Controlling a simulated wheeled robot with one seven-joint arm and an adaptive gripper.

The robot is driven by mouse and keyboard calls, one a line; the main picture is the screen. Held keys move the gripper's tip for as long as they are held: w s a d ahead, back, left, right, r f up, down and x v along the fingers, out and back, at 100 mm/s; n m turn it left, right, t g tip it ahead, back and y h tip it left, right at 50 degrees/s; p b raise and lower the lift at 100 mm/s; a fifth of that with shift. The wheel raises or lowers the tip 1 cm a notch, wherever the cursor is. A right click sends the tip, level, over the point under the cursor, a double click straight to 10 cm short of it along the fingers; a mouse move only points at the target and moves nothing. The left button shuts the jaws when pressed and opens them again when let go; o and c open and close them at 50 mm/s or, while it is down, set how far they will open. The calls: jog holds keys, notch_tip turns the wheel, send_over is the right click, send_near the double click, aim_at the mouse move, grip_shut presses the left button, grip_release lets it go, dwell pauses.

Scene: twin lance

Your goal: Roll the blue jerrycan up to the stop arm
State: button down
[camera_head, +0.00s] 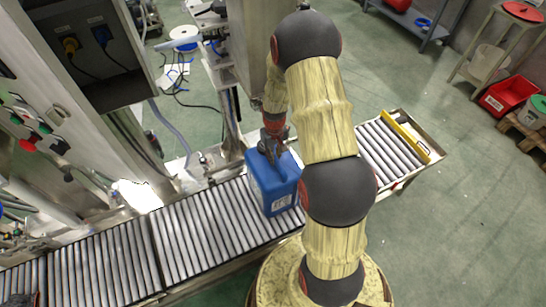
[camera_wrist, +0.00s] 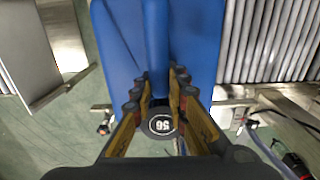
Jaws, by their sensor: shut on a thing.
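The blue jerrycan (camera_head: 265,190) stands upright on the roller conveyor, just left of my arm. My gripper (camera_head: 272,150) is above its top and shut on its handle. In the wrist view the jerrycan (camera_wrist: 118,35) fills the upper middle, and the handle (camera_wrist: 157,40) runs between the two fingers (camera_wrist: 158,85). A dark round cap marked 56 (camera_wrist: 161,125) shows between the fingers. A yellow bar (camera_head: 406,138) lies across the right end of the conveyor and looks like the stop arm. It is apart from the jerrycan.
The roller conveyor (camera_head: 190,235) runs from lower left to upper right. My arm hides part of it. The rollers (camera_head: 385,152) between my arm and the yellow bar look clear. Machine frames and a control cabinet (camera_head: 85,50) stand along the back left side.

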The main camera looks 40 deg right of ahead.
jog(key=shift+s+d+f, duration=0.3)
jog(key=shift+s+d, duration=0.15)
jog(key=shift+d, duration=0.1)
dwell(0.6)
jog(key=c, duration=2.1)
grip_release()
jog(key=o, duration=0.9)
jog(key=shift+w+d+r, duration=0.15)
jog(key=shift+w+r, duration=0.05)
jog(key=shift+w, duration=0.1)
jog(key=shift+c, duration=0.2)
jog(key=shift+o, duration=0.5)
jog(key=o, duration=0.4)
jog(key=shift+o, duration=0.3)
